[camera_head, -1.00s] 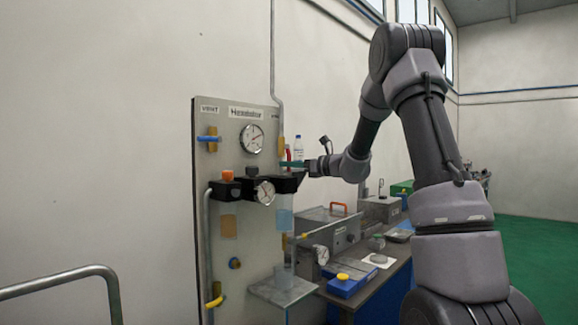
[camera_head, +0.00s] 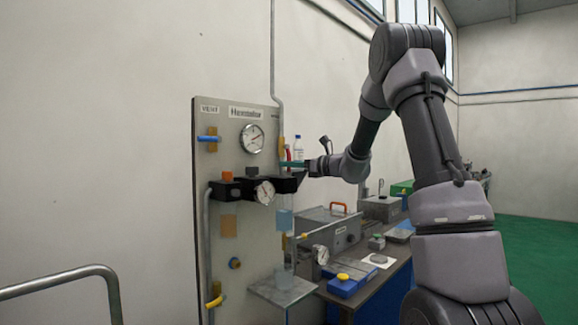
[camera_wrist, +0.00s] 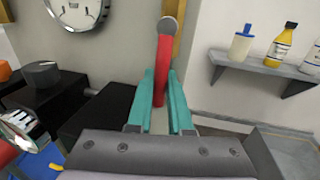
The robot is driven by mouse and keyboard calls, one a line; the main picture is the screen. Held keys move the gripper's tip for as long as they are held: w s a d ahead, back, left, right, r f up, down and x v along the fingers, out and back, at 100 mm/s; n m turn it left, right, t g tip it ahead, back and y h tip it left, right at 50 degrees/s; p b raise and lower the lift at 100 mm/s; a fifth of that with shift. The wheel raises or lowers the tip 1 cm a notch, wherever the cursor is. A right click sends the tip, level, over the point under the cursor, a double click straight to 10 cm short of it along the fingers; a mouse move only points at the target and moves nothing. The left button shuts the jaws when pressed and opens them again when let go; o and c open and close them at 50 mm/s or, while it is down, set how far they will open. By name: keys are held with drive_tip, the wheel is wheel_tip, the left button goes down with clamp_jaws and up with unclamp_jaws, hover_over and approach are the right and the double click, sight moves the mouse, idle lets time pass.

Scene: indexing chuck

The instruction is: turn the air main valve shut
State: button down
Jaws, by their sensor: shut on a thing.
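The air main valve shows in the wrist view as a red lever handle (camera_wrist: 163,70) with a grey round end at its top, in front of a brass-coloured body (camera_wrist: 178,30). My gripper (camera_wrist: 161,88) has its teal fingers on both sides of the red handle and is shut on it. In the head view my gripper (camera_head: 292,164) is at the right edge of the grey panel (camera_head: 225,265), and the red handle (camera_head: 288,154) shows just above the fingers. Part of the valve is hidden behind the fingers there.
The panel carries a large gauge (camera_head: 252,138), a small gauge (camera_head: 265,193), a blue-handled valve (camera_head: 209,138) and a yellow-handled valve (camera_head: 215,301). Black regulator blocks (camera_wrist: 90,110) lie close left of my fingers. A shelf (camera_wrist: 260,72) with bottles is at the right.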

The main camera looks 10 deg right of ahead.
drive_tip(key=shift+d, duration=0.15)
drive_tip(key=w+d+r+n+h, duration=0.3)
drive_tip(key=d+r+n+h, duration=0.1)
drive_tip(key=n, duration=1.1)
drive_tip(key=shift+w+d+r+n+t, duration=0.2)
drive_tip(key=shift+d+r+n+t, duration=0.15)
drive_tip(key=shift+r, duration=0.55)
drive_tip(key=c, duration=0.8)
unclamp_jaws()
drive_tip(key=shift+a, duration=0.1)
drive_tip(key=shift+c, duration=0.2)
drive_tip(key=v, duration=1)
drive_tip(key=shift+s+d+r, duration=0.15)
drive_tip(key=shift+s+d, duration=0.1)
drive_tip(key=shift+s, duration=0.05)
